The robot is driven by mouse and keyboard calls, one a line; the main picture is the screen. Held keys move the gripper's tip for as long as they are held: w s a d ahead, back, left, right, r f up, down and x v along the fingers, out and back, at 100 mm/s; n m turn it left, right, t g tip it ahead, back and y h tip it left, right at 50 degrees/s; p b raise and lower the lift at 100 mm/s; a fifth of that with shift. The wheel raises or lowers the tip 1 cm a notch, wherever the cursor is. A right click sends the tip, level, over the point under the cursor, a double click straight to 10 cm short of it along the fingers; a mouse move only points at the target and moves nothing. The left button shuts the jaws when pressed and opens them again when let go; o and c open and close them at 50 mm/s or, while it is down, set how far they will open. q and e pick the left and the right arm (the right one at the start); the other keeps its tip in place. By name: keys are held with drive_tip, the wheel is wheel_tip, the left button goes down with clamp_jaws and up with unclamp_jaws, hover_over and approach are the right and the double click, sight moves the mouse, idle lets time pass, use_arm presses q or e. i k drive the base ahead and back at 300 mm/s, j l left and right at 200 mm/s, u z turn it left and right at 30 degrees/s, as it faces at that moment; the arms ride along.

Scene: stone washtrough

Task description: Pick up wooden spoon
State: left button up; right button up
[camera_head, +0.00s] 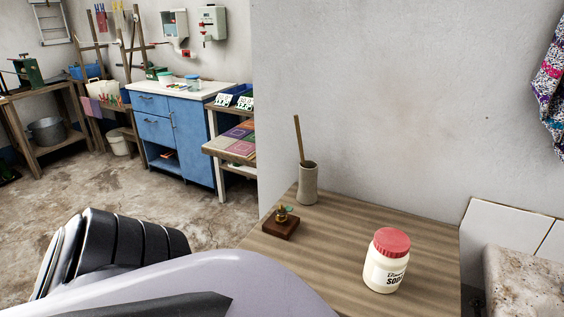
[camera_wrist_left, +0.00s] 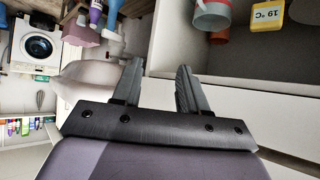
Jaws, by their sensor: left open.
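A thin wooden stick (camera_head: 299,138), which looks like the handle of the wooden spoon, stands nearly upright in a pale grey cylindrical holder (camera_head: 308,186). The holder is at the back left of a wooden table (camera_head: 335,262), close to the wall; the stick's lower end is hidden inside it. My left gripper (camera_wrist_left: 158,66) shows in its wrist view with two dark fingers apart and nothing between them. The spoon and holder cannot be made out in that view. My right gripper is not in view.
A white jar with a red lid (camera_head: 387,262) stands at the table's front right. A stone trough (camera_head: 525,285) is at the right. The wrist view shows a washing machine (camera_wrist_left: 37,45) and shelves.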

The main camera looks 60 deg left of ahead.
sight(297, 122)
drive_tip(key=u, duration=1.85)
drive_tip(key=i+j+z, duration=0.2)
drive_tip(key=j, duration=0.45)
drive_tip(key=i+j+z, duration=0.2)
drive_tip(key=j, duration=0.5)
drive_tip(key=j+z, duration=0.2)
drive_tip(key=j, duration=0.45)
drive_tip(key=i+j+z, duration=0.15)
drive_tip(key=j, duration=0.6)
